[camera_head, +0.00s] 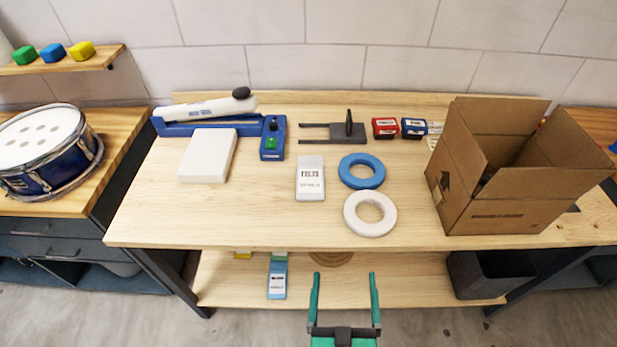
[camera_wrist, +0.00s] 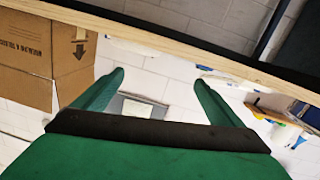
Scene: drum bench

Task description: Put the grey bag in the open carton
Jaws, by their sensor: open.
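The grey bag (camera_head: 310,180) is a pale grey flat packet with a dark-lettered white label, lying on the middle of the bench top. The open carton (camera_head: 500,214) is brown cardboard with raised flaps, standing at the bench's right end. The carton also shows at the upper left of the wrist view (camera_wrist: 25,80). My gripper (camera_head: 345,278) has green fingers spread wide with nothing between them. It is at the front of the bench, apart from the bag and the carton. Most of the carton's inside is hidden.
A blue ring (camera_head: 348,178) and a white ring (camera_head: 351,219) lie between bag and carton. A white block (camera_head: 208,155) and a blue device (camera_head: 272,150) are left of the bag. Red (camera_head: 385,128) and blue (camera_head: 414,128) small boxes stand behind. The bench's front middle is clear.

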